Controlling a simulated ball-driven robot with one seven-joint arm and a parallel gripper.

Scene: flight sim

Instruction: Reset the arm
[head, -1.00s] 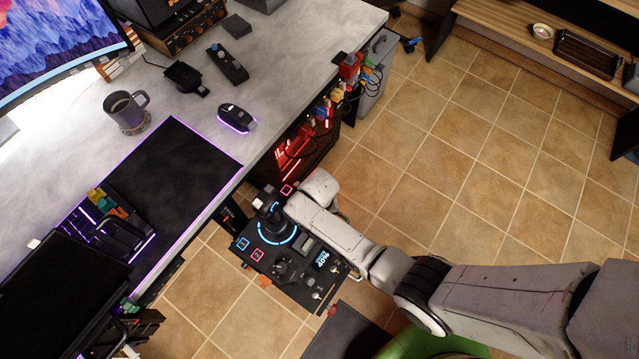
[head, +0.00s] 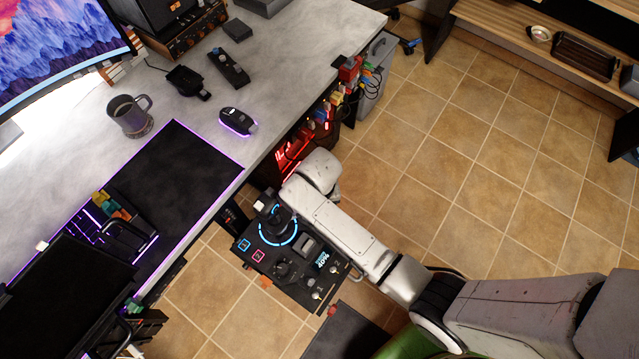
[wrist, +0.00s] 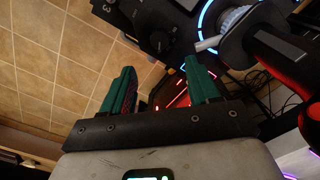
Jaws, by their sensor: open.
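My arm (head: 338,222) reaches in from the lower right in the head view, over the floor beside the desk. Its wrist end is bent near the control panel (head: 318,290) with the joystick (head: 272,215). In the wrist view my gripper (wrist: 164,88) has two green fingers standing well apart, with nothing between them. The joystick's dark grip (wrist: 285,55) shows at the right of the wrist view, apart from the fingers. In the head view the fingers are hidden behind my arm.
The desk (head: 290,60) holds a mug (head: 130,115), a mouse (head: 237,121) and a black mat (head: 180,165). A red-lit computer case (head: 293,150) stands under its edge. A wooden shelf (head: 520,35) is at the top right. The tiled floor (head: 480,160) between is open.

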